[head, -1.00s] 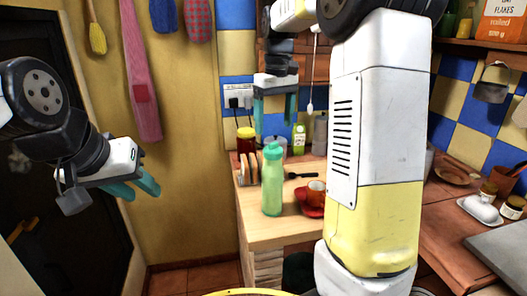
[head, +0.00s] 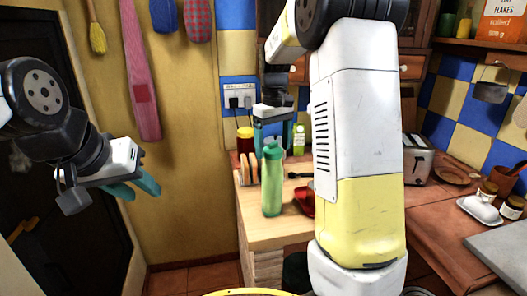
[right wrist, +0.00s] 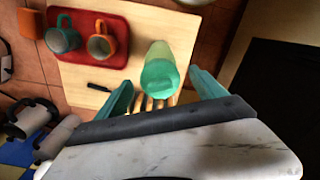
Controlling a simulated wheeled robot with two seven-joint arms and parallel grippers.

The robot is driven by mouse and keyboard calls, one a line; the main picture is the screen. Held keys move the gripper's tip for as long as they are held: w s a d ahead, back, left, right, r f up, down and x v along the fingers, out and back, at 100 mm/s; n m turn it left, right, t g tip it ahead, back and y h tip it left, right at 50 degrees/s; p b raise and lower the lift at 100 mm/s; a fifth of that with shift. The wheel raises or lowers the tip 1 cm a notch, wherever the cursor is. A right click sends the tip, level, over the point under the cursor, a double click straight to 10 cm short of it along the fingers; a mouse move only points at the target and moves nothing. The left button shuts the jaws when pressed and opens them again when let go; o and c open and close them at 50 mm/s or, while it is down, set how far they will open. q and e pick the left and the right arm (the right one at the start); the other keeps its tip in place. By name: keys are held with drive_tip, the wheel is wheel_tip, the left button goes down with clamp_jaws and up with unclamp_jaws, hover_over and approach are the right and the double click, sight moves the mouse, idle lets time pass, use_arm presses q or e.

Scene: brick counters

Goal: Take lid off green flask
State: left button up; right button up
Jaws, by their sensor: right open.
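The green flask (head: 272,190) stands upright on the wooden counter, with its darker green lid (head: 272,151) on top. In the right wrist view the lid (right wrist: 160,76) points toward the camera, with the paler flask body (right wrist: 171,49) beyond it. My right gripper (head: 272,136) is open and points down just above and around the lid's top. In the wrist view its teal fingers (right wrist: 163,92) are on either side of the lid, apart from it. My left gripper (head: 136,188) is open and empty, off to the left of the counter.
A toast rack (head: 248,168) and a red-lidded jar (head: 245,140) stand behind and left of the flask. A red tray (right wrist: 112,22) holds a teal mug (right wrist: 62,38) and an orange mug (right wrist: 102,44). A dark-handled utensil (right wrist: 98,87) lies nearby. My right arm hides part of the counter.

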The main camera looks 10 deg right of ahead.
drive_tip(key=c, duration=1.4)
drive_tip(key=shift+c, duration=0.3)
drive_tip(key=shift+r, duration=0.15)
